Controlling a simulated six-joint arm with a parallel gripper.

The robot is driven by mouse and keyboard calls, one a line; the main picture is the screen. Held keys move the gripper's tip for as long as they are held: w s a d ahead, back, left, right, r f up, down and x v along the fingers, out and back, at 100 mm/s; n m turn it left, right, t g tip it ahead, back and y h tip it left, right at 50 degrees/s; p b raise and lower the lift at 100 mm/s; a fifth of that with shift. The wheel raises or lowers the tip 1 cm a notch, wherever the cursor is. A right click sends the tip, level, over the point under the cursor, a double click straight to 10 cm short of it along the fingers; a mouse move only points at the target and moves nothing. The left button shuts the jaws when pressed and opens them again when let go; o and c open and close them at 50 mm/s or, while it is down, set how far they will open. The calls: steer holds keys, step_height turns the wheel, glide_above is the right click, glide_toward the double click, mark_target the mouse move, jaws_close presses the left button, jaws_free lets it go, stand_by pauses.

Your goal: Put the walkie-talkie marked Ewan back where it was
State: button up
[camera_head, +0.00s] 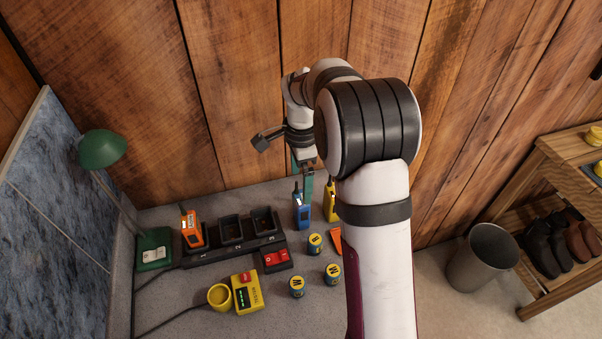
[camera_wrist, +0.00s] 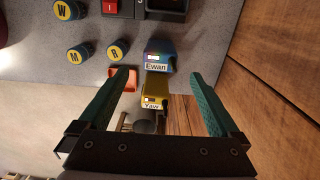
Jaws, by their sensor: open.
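The blue walkie-talkie (camera_head: 302,214) stands on the grey counter; in the wrist view its label reads "Ewan" (camera_wrist: 158,66). A yellow walkie-talkie (camera_head: 330,205) stands beside it, and its label (camera_wrist: 152,104) is too small to read surely. The black charger (camera_head: 215,254) has three bays: an orange walkie-talkie (camera_head: 192,230) sits in the left bay, while the middle and right bays are empty. My gripper (camera_wrist: 161,78) is open and empty, its teal fingers apart. The blue walkie-talkie shows ahead, between the lines of the fingers.
Several lettered batteries (camera_head: 297,286) stand in front of the walkie-talkies. A red switch (camera_head: 276,258), a yellow tester (camera_head: 243,303) and a yellow cup (camera_head: 219,300) are near the charger. A green lamp (camera_head: 103,149) stands left. An orange item (camera_head: 335,238) is partly behind my arm.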

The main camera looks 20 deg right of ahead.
step_height(320, 180, up, 2)
steer(key=shift+r, duration=0.25)
steer(key=s+a+r+n+y, duration=0.1)
steer(key=s+a+r+n, duration=0.25)
steer(key=s, duration=0.45)
steer(key=s+a+r+n, duration=0.2)
steer(key=s+r+n, duration=0.15)
steer(key=s, duration=0.45)
steer(key=s+a+f+n, duration=0.2)
steer(key=s+n, duration=0.3)
steer(key=s, duration=1)
steer(key=shift+a+n+y, duration=0.3)
steer(key=shift+a+y, duration=0.05)
steer(key=shift+y, duration=0.05)
steer(key=shift+s+f, duration=0.1)
